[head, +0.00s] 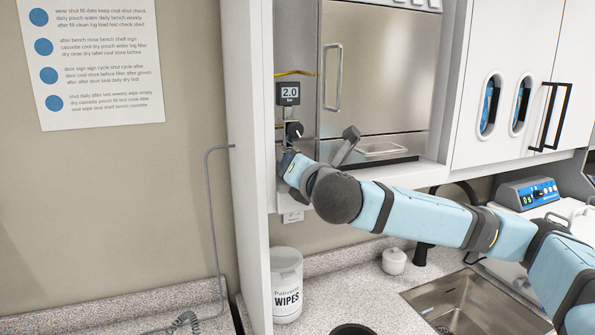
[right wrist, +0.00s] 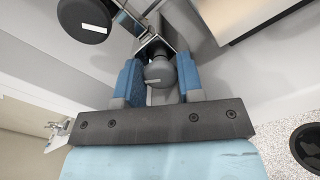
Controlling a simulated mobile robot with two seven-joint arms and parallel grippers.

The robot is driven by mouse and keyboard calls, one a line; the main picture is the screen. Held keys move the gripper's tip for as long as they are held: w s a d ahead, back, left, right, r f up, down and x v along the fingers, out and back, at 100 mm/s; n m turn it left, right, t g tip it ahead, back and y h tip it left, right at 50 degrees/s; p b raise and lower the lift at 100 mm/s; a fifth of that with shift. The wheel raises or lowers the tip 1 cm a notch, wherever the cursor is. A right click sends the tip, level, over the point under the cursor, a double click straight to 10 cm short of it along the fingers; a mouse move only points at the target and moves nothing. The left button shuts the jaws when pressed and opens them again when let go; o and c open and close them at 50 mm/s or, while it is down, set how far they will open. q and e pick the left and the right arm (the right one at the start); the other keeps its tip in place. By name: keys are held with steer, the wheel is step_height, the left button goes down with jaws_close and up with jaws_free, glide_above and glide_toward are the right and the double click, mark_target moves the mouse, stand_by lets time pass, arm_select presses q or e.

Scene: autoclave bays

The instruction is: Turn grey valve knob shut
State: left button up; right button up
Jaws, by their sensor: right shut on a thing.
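A round grey valve knob (right wrist: 157,74) with a short pale mark sits between the two blue finger pads of my right gripper (right wrist: 160,64) in the right wrist view. The gripper is shut on it from both sides. In the head view my right gripper (head: 289,163) is at the narrow panel left of the steel autoclave door, and the grey knob is hidden there behind it. A second, darker knob (head: 294,130) with a white mark is just above the gripper; a dark knob with a pale mark also shows at upper left in the right wrist view (right wrist: 85,17). My left gripper is not in view.
A gauge (head: 289,92) reading 2.0 bar is above the dark knob. The autoclave door (head: 385,75) and a tilted grey lever (head: 346,146) are to the right. A wipes tub (head: 286,285) stands on the counter below, left of the sink (head: 465,305).

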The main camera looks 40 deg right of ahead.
steer(key=m+b, duration=0.1)
steer(key=m, duration=0.3)
steer(key=shift+f+m, duration=0.15)
steer(key=shift+m, duration=0.25)
steer(key=m+b, duration=0.1)
steer(key=m, duration=0.3)
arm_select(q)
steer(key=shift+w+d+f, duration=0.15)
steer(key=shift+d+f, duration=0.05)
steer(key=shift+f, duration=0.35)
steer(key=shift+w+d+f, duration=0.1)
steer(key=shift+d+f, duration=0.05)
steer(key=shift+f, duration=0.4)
arm_select(e)
steer(key=shift+m, duration=1.3)
steer(key=o, duration=0.9)
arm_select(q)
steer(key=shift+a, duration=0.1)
arm_select(e)
steer(key=shift+f, duration=0.15)
